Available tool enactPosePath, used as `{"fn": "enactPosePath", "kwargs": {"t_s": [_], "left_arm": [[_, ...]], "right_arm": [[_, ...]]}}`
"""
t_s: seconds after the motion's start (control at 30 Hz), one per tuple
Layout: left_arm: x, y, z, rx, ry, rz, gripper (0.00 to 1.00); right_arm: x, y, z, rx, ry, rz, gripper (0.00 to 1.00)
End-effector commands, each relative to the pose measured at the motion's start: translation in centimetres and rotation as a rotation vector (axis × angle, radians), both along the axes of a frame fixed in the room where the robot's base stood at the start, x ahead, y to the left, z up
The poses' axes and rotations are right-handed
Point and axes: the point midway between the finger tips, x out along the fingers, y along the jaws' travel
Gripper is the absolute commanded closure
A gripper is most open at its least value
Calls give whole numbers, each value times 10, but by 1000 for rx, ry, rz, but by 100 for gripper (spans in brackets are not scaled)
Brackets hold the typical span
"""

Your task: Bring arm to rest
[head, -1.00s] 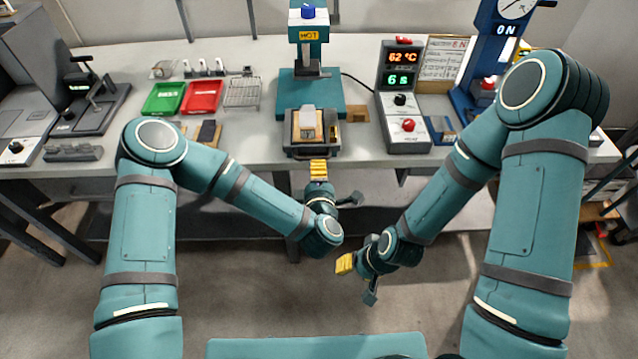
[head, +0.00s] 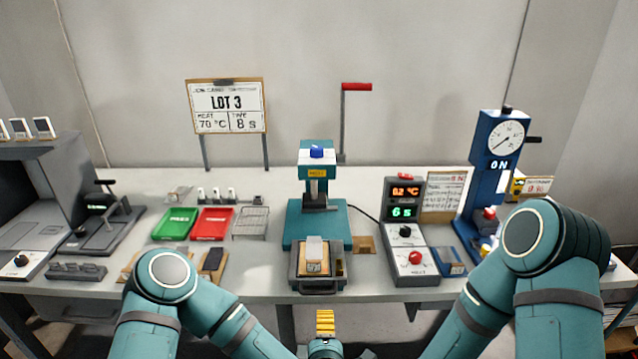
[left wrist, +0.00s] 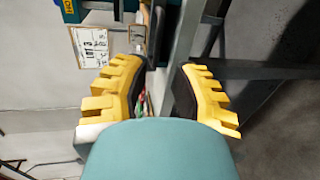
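My left arm (head: 168,285) comes in from the lower left of the head view and bends toward the bottom middle. My left gripper (head: 325,325) shows there only in part, a yellow ridged finger in front of the bench. In the left wrist view its two yellow fingers (left wrist: 160,92) stand apart with nothing between them, so it is open and empty. My right arm (head: 545,260) stands at the lower right of the head view. Its forearm runs down out of the picture, and its gripper is hidden below the edge.
The bench (head: 130,290) spans the view close ahead. A teal press (head: 317,215) stands at its middle, behind a dark fixture (head: 320,283). A control box (head: 409,265) and a blue gauge press (head: 495,165) stand to the right. Green (head: 175,224) and red (head: 212,222) trays lie left.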

Motion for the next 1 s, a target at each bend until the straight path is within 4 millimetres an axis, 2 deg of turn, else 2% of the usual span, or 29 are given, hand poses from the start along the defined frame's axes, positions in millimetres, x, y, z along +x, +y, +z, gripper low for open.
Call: {"fn": "enactPosePath", "kwargs": {"t_s": [0.17, 0.33, 0.47, 0.6, 0.8, 1.0], "left_arm": [[-3, -2, -21, 129, 77, -160, 75], [-21, 8, -61, 351, 229, -435, 75], [-46, 27, -91, 510, 361, -647, 75], [-80, 58, -114, 646, 508, -868, 75], [-128, 100, -128, 741, 679, -1114, 75], [-152, 117, -130, 759, 749, -1222, 75]], "right_arm": [[0, 0, 0, 0, 0, 0, 53], [0, 0, 0, 0, 0, 0, 53], [0, 0, 0, 0, 0, 0, 53], [0, 0, 0, 0, 0, 0, 53], [0, 0, 0, 0, 0, 0, 53], [0, 0, 0, 0, 0, 0, 53]]}}
